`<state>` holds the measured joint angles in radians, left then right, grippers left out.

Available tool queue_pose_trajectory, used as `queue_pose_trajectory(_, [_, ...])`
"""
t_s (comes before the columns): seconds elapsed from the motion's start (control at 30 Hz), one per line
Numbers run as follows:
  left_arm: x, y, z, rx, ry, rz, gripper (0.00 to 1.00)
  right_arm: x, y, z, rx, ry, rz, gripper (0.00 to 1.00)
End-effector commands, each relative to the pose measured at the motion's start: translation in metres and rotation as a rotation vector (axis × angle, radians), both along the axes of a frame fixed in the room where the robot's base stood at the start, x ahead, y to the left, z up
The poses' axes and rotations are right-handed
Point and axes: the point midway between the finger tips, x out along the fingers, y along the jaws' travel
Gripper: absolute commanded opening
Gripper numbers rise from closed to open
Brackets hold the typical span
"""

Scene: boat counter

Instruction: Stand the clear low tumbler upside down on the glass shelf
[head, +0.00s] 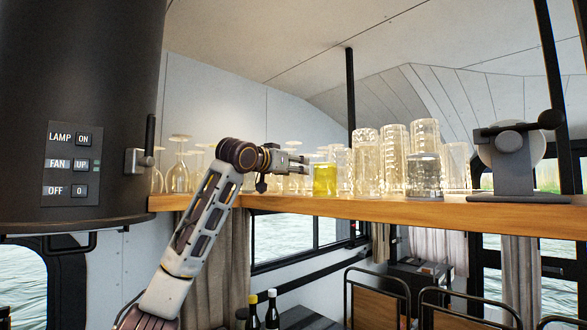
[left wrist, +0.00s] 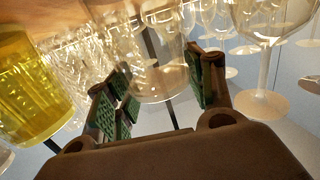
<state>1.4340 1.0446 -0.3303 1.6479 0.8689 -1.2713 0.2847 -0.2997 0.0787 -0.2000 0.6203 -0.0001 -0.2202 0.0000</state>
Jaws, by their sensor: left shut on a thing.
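My left gripper (head: 297,164) reaches over the wooden glass shelf (head: 350,209) from the left, just left of a yellow tumbler (head: 325,180). In the left wrist view its green-padded fingers (left wrist: 157,88) are shut on a clear tumbler (left wrist: 160,72), one pad on each side of it. In the head view this clear glass is hard to make out against the glasses behind. I cannot tell for sure which way up it is or whether it touches the shelf. My right gripper is not in view.
Clear tumblers (head: 394,150), some stacked, crowd the shelf right of the yellow one. A grey-tinted glass (head: 424,176) stands near the front edge. Stemmed glasses (head: 178,178) stand at the left, by a dark column (head: 80,100). A scale-like device (head: 514,160) sits at the right.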

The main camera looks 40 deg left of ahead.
Motion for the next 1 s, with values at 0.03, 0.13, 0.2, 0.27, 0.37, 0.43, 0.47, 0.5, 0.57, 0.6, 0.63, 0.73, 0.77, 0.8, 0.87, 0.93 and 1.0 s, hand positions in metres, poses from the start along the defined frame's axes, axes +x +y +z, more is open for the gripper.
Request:
queue_pose_trajectory(0.03, [0.0,0.0,-0.001,0.0,-0.001,0.0,0.23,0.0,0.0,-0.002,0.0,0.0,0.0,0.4])
queue_pose_trajectory(0.13, [0.0,0.0,-0.002,0.0,0.0,0.0,0.61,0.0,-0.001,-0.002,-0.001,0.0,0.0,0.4])
queue_pose_trajectory(0.2, [0.0,0.0,-0.002,0.0,0.0,0.0,0.7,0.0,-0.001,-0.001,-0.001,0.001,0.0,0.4])
queue_pose_trajectory(0.27, [0.0,0.0,-0.002,0.0,0.0,0.0,0.75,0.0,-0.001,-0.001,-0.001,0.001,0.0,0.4])
queue_pose_trajectory(0.37, [0.0,0.0,-0.002,0.0,0.0,0.0,0.75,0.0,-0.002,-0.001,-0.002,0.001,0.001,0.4])
queue_pose_trajectory(0.43, [0.0,0.0,-0.002,0.0,0.0,0.0,0.75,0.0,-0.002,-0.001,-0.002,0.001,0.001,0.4])
queue_pose_trajectory(0.47, [0.0,0.0,-0.002,0.0,0.0,0.0,0.75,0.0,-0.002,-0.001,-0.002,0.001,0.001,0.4])
queue_pose_trajectory(0.5, [0.0,0.0,-0.002,0.0,0.0,0.0,0.75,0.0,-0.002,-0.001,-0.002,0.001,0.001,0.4])
queue_pose_trajectory(0.57, [0.0,0.0,-0.002,0.0,0.0,0.0,0.75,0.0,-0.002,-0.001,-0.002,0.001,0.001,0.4])
queue_pose_trajectory(0.6, [0.0,0.0,-0.001,0.0,0.0,0.0,0.75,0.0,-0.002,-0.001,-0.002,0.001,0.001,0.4])
queue_pose_trajectory(0.63, [0.0,0.0,-0.001,0.0,0.0,0.0,0.75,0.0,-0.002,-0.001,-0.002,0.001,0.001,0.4])
queue_pose_trajectory(0.73, [0.0,0.0,0.001,0.0,0.0,0.0,0.75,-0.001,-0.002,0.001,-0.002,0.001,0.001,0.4])
queue_pose_trajectory(0.77, [0.0,0.0,0.001,0.0,0.0,0.0,0.75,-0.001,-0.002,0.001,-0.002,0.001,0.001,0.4])
queue_pose_trajectory(0.8, [-0.003,0.0,0.001,0.0,-0.001,0.0,0.75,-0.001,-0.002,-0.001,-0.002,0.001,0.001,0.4])
queue_pose_trajectory(0.87, [-0.007,-0.001,0.001,0.001,-0.001,0.0,0.75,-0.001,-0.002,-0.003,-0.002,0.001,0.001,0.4])
queue_pose_trajectory(0.93, [-0.014,-0.001,0.001,0.0,-0.002,0.0,0.75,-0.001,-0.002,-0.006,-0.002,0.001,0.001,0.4])
queue_pose_trajectory(1.0, [-0.021,-0.002,0.0,0.0,-0.002,0.001,0.75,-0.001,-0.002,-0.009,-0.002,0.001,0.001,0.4])
